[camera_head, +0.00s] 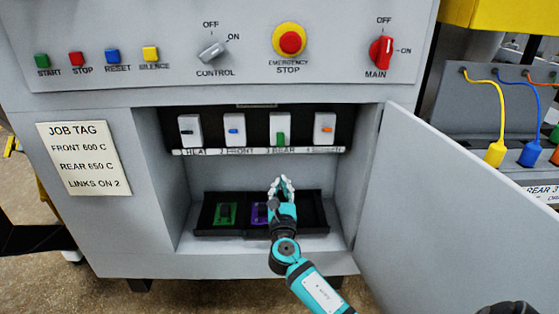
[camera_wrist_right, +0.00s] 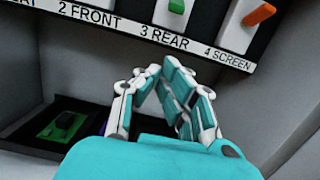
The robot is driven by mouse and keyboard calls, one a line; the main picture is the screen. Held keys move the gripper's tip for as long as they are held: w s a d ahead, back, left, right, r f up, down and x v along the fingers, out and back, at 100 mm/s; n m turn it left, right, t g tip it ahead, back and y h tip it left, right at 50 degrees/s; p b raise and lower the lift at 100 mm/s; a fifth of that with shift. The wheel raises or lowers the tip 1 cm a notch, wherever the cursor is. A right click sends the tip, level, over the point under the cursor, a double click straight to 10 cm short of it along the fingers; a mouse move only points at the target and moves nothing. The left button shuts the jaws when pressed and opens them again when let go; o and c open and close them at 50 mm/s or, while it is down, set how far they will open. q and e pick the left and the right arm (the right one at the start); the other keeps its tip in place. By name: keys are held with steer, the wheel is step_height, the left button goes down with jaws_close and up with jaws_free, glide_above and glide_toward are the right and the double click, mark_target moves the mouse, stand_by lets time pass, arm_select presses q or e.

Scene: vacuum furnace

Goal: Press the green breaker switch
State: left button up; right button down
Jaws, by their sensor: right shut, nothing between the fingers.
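The green breaker switch (camera_head: 280,138) is a green lever on a white plate, third in the row above the label "3 REAR". In the right wrist view the green lever (camera_wrist_right: 177,6) shows at the top edge, partly cut off. My right gripper (camera_head: 279,181) is inside the open cabinet, below the breaker row and in front of the lower tray. In the right wrist view its fingertips (camera_wrist_right: 158,72) meet, shut and empty, just below the "3 REAR" label. They look apart from the lever. My left gripper is not in view.
Black, blue and orange breakers (camera_head: 325,127) sit in the same row. A black tray (camera_head: 308,200) below holds a green and a purple block. The open cabinet door (camera_head: 450,200) stands at the right. Buttons and knobs line the panel (camera_head: 150,75) above.

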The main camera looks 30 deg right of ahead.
arm_select(q)
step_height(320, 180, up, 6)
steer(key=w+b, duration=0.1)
steer(key=b, duration=0.1)
arm_select(e)
steer(key=x, duration=1)
steer(key=shift+r+p, duration=0.2)
steer(key=shift+p, duration=0.15)
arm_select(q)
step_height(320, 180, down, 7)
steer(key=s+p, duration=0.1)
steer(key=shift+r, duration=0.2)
arm_select(e)
steer(key=shift+s+a+r, duration=0.3)
steer(key=shift+s+r, duration=0.1)
steer(key=shift+r, duration=0.35)
steer(key=shift+s+a+r, duration=0.25)
steer(key=shift+s+r, duration=0.15)
steer(key=shift+r, duration=0.35)
arm_select(q)
steer(key=shift+p, duration=0.4)
